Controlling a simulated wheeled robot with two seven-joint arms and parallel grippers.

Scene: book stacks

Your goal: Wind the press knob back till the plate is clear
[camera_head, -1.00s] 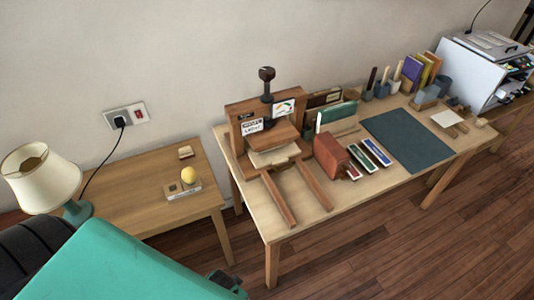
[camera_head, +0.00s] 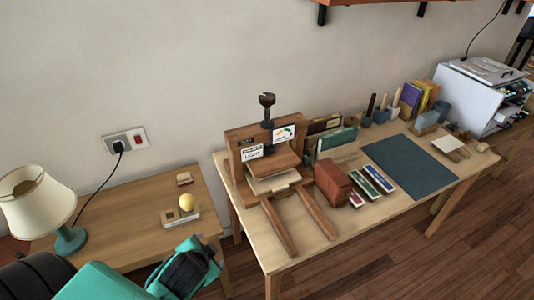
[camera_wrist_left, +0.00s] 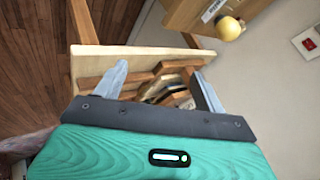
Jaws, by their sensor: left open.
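The wooden press (camera_head: 248,150) stands at the left end of the work table. Its dark knob (camera_head: 267,100) sits upright on a dark screw at the top. The brown press plate (camera_head: 276,160) hangs under the crossbeam, above a pale sheet or block (camera_head: 273,182); I cannot tell whether they touch. A gauge card (camera_head: 285,134) and a "LIGHT" label are on the front. My left gripper (camera_head: 203,252) is low, left of the press and well apart from the knob. In the left wrist view its fingers (camera_wrist_left: 163,82) are open and empty. My right gripper is out of view.
A side table (camera_head: 135,220) holds a lamp (camera_head: 38,200) and a yellow ball (camera_head: 186,202) on a stand. Right of the press are a red-brown block (camera_head: 332,183), several small books and a dark mat (camera_head: 408,165). A wall shelf (camera_head: 400,12) is overhead.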

